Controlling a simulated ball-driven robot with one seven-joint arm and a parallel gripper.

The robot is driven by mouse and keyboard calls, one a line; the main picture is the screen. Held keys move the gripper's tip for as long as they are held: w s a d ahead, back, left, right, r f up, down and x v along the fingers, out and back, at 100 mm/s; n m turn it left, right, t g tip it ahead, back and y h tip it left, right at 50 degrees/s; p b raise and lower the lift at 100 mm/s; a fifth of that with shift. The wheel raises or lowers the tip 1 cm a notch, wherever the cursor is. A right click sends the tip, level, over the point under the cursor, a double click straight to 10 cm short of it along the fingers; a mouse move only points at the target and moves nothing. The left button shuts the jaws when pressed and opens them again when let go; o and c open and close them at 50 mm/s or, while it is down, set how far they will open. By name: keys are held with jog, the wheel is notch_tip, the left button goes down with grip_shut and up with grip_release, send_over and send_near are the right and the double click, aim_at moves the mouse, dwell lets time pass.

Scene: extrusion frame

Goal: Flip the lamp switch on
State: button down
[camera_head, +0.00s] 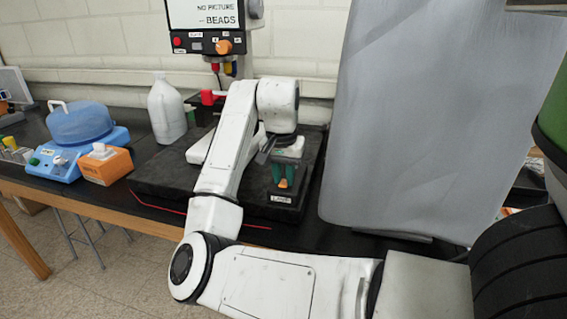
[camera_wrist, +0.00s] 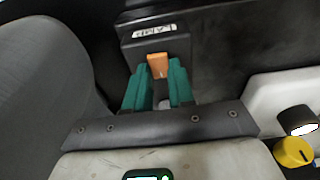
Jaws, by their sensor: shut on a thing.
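The lamp switch is a small orange lever (camera_head: 283,183) on a dark box (camera_head: 294,210) with a white label at its front. In the wrist view the orange lever (camera_wrist: 158,62) stands between the two green fingertips of my gripper (camera_wrist: 160,78), beside the LAMP label (camera_wrist: 153,31). In the head view my gripper (camera_head: 286,177) points down over the box, and its green fingers are closed on the lever. The lever's base is partly hidden by the fingers.
A red-button control box (camera_head: 205,42) hangs above the bench. A white jug (camera_head: 166,110), an orange tissue box (camera_head: 105,166) and a blue device (camera_head: 80,135) stand left. A large grey panel (camera_head: 430,120) stands right. A yellow knob (camera_wrist: 293,152) shows in the wrist view.

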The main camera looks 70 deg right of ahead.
aim_at(282, 185)
dwell(0.3)
jog(key=c, duration=1)
grip_release()
jog(key=shift+o, duration=0.2)
jog(key=shift+r, duration=0.15)
notch_tip(282, 185, up, 10)
jog(key=a+p, duration=0.1)
jog(key=shift+a+r, duration=0.15)
jog(key=shift+r, duration=0.1)
